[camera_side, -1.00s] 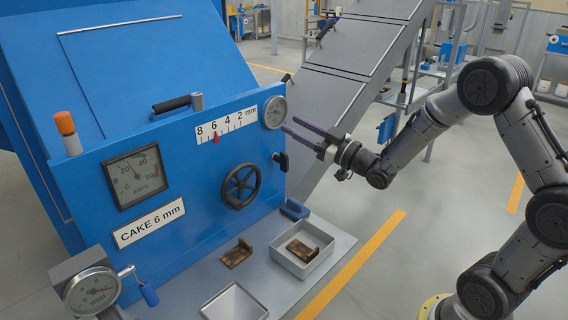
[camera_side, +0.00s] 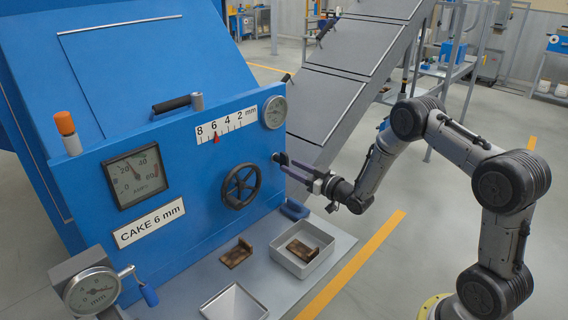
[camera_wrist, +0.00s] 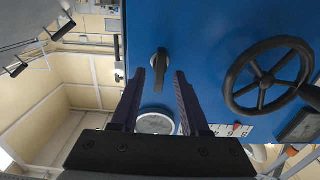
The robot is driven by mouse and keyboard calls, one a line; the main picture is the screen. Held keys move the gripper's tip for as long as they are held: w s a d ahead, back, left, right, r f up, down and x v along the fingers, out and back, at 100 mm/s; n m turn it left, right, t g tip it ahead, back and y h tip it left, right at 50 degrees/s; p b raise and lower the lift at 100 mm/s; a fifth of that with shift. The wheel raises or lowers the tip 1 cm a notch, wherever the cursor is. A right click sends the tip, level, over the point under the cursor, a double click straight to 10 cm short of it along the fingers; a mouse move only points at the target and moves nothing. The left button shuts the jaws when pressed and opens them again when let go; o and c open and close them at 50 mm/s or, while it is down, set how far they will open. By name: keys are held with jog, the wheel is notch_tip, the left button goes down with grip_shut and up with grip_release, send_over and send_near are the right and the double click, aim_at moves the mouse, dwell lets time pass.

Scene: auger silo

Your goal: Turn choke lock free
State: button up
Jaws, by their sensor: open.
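The choke lock looks to be the small black lever knob (camera_wrist: 160,68) on the blue panel (camera_wrist: 210,30). In the wrist view it lies just beyond my open fingertips (camera_wrist: 160,76), about midway between them, with its handle pointing down the picture. In the side view my gripper (camera_side: 280,164) reaches the panel's right edge, right of the handwheel. Its fingers cover most of the knob there. I cannot tell whether the fingers touch the knob.
The black handwheel (camera_side: 241,186) is left of my gripper; it also shows in the wrist view (camera_wrist: 268,78). A round gauge (camera_side: 274,112) and the mm scale (camera_side: 227,124) sit above. Below are a blue block (camera_side: 294,209) and a grey tray (camera_side: 302,262) holding a brown piece.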

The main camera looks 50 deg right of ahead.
aim_at(288, 164)
jog(key=shift+w, duration=2.1)
grip_shut()
